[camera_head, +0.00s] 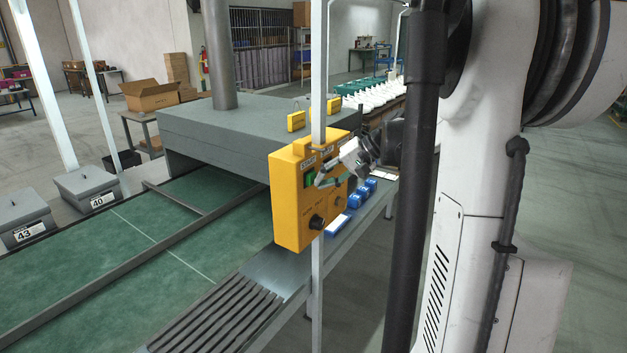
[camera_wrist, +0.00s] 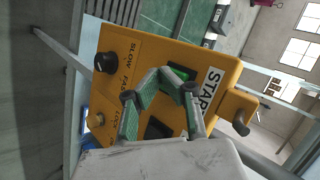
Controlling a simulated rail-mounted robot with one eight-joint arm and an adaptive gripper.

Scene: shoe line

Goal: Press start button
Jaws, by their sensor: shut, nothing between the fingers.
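The yellow control box (camera_head: 290,225) is fixed to an upright pole beside the conveyor. Its green start button (camera_head: 308,181) is at the upper left of its face, and my gripper (camera_head: 318,184) is right in front of it. In the wrist view, the yellow box (camera_wrist: 140,65) shows its START label next to the green button (camera_wrist: 180,74). My gripper's fingertips (camera_wrist: 162,72) are together and empty, over the button's edge. I cannot tell whether they touch it. A dark square button (camera_wrist: 158,128) shows between the fingers.
The pole (camera_head: 318,290) runs down in front of the side table, with blue items (camera_head: 355,196) behind the box. The green conveyor (camera_head: 180,235) and grey tunnel (camera_head: 235,125) lie to the left.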

